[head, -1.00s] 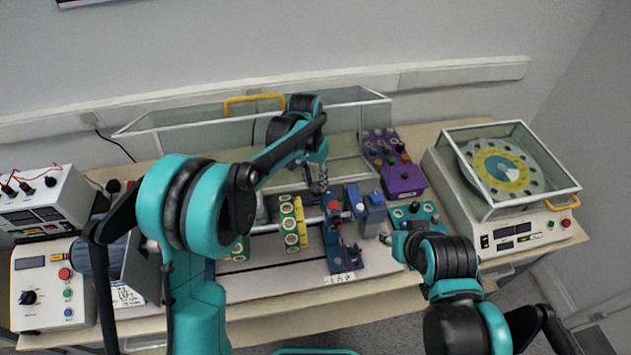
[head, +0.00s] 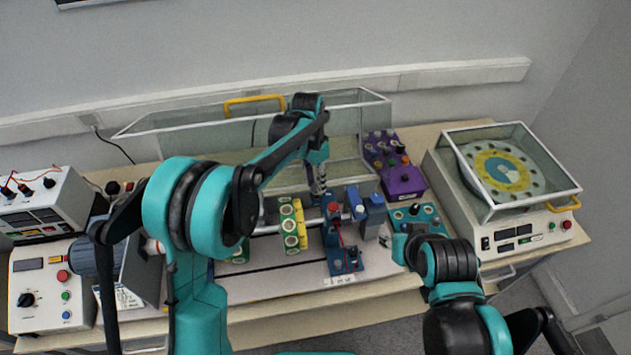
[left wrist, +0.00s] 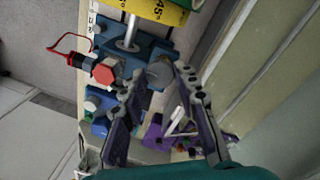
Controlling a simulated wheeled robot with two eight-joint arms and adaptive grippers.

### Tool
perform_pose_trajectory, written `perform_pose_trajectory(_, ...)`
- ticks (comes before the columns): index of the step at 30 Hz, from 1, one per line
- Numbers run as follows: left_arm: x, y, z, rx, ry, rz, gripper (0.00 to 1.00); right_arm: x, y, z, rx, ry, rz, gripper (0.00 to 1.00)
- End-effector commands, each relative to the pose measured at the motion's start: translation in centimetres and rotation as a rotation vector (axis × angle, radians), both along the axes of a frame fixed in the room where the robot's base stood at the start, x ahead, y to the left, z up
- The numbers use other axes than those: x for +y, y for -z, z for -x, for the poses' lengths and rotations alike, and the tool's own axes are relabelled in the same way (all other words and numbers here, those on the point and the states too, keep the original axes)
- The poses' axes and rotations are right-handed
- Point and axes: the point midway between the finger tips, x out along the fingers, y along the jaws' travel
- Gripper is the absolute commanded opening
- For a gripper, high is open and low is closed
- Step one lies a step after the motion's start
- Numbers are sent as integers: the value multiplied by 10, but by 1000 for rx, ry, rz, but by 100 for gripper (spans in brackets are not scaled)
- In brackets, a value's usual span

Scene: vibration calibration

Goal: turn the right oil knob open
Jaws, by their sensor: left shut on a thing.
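The blue bearing block (head: 336,243) stands at the right end of the shaft, with a red knob (head: 333,207) on top; the red knob also shows in the left wrist view (left wrist: 104,73). A grey round knob (left wrist: 160,74) sits beside the blue block in the left wrist view. My left gripper (head: 319,190) reaches down behind the block. In the left wrist view its fingers (left wrist: 158,80) are closed around the grey knob, one on each side. Which way the knob is turned cannot be told. My right gripper (head: 387,236) is mostly hidden by its own arm.
Yellow-and-green rings (head: 291,226) sit on the shaft left of the block. A glass-covered disc machine (head: 500,172) stands far right. A glass case (head: 345,110) stands behind.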

Motion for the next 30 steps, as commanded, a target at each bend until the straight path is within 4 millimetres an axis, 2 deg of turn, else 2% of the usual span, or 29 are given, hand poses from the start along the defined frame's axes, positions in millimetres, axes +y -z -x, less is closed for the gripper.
perform_pose_trajectory(4,0,0,0,-1,0,-1,1,0,0,0,0,0,0,40)
perform_pose_trajectory(5,0,0,0,-1,0,-1,35,0,0,0,0,0,0,40)
perform_pose_trajectory(6,0,0,0,0,0,0,46,0,0,0,0,0,0,40)
perform_pose_trajectory(7,0,0,0,0,0,0,51,0,0,0,0,0,0,40)
perform_pose_trajectory(16,0,-1,0,0,-1,0,51,0,0,0,0,0,0,40)
perform_pose_trajectory(20,1,-11,-1,0,-1,0,51,0,0,0,0,0,0,40)
perform_pose_trajectory(30,6,-81,-7,0,-1,0,51,0,0,0,0,0,0,40)
